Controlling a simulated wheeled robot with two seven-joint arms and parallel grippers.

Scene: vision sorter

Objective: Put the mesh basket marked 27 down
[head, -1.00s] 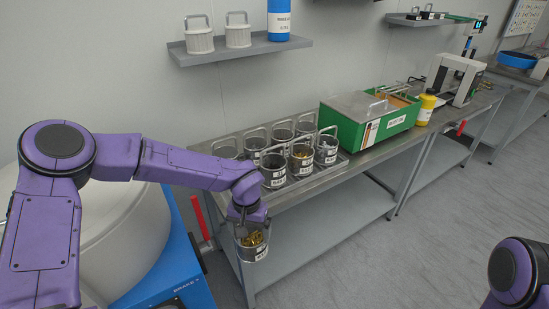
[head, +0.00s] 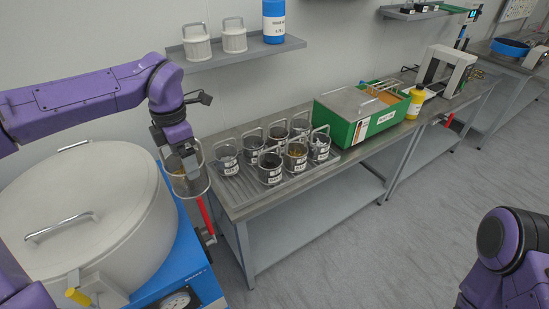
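My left gripper (head: 182,152) is at the left end of the bench and shut on a mesh basket (head: 192,185), which hangs under it. Brown or gold pieces show inside the basket. No marking on it can be read from here. The basket hangs roughly upright in the air, between the white round drum and the bench, left of the bench's draining tray (head: 231,184). The gripper's fingertips and the basket's handle are partly hidden. Only a purple part of my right arm shows at the lower right; its gripper is out of view.
Several similar baskets (head: 271,166) stand on the tray. A green box (head: 360,118) and a yellow bottle (head: 415,103) stand further right. The white drum (head: 90,215) sits on a blue machine at the left. A red lever (head: 206,217) is just below the held basket. A wall shelf (head: 235,52) hangs above.

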